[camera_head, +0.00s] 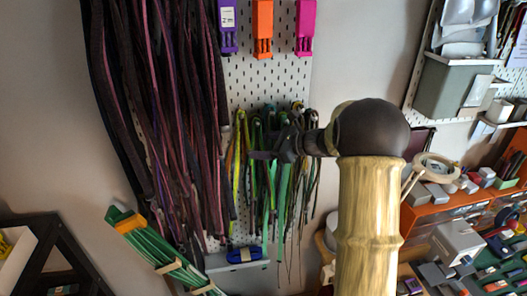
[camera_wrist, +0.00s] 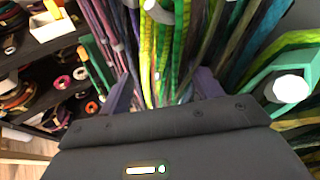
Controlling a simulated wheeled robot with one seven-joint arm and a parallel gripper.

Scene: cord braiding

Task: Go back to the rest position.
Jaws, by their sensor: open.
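My gripper (camera_head: 264,155) is at the hanging green and yellow cords (camera_head: 240,160) on the pegboard, at the middle of the head view. In the wrist view its two dark purple fingers (camera_wrist: 162,90) stand wide apart. Yellow and green cords (camera_wrist: 150,55) show between and beyond them. I cannot tell whether the fingers touch any cord. Nothing is clearly held. My arm's tan link and dark round joint hide part of the wall to the right.
A thick bundle of dark purple cords (camera_head: 155,100) hangs to the left. Purple, orange (camera_head: 263,28) and pink holders are above. A blue cord coil (camera_head: 246,254) lies below. A cluttered orange shelf unit (camera_head: 440,208) is at right. The wrist view shows shelves with spools (camera_wrist: 68,82).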

